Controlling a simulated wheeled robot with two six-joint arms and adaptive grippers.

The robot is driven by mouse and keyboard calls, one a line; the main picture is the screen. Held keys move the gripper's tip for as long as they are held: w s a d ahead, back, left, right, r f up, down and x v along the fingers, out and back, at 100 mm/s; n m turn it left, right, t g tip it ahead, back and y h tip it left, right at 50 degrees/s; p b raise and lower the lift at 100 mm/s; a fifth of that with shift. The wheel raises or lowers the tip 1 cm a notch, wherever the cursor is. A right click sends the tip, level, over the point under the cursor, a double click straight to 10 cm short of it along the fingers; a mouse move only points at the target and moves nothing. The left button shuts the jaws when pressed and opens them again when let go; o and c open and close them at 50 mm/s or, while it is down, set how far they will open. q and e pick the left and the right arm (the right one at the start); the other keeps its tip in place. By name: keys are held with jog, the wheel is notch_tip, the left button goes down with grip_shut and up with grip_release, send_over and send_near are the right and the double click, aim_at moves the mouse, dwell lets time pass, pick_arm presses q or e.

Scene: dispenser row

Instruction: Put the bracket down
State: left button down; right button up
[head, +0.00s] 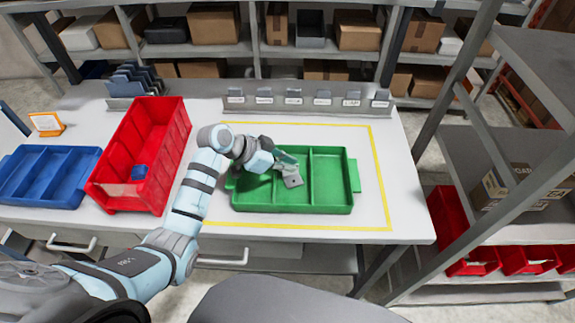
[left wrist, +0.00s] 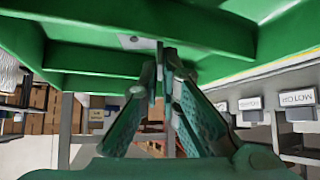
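The grey metal bracket (head: 292,179) has a hole in its plate and is at the green tray's middle compartment. It also shows in the left wrist view (left wrist: 138,42), with one flange between my fingers. My left gripper (head: 285,161) reaches into the tray from above and is shut on the bracket. The green divided tray (head: 333,208) stands inside a yellow outline on the table. I cannot tell whether the bracket touches the tray floor. The fingers partly hide the bracket. My right gripper is not in view.
A red bin (head: 108,196) with a small blue part (head: 138,173) and a blue divided tray (head: 45,177) stand to the left. A labelled dispenser row (head: 305,100) runs along the back edge. A shelf rack (head: 510,140) stands at the right.

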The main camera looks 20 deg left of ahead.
pick_arm(q)
jog(key=c, duration=1.8)
grip_release()
jog(key=shift+f, duration=0.1)
jog(key=p+v, duration=0.1)
jog(key=v, duration=1.1)
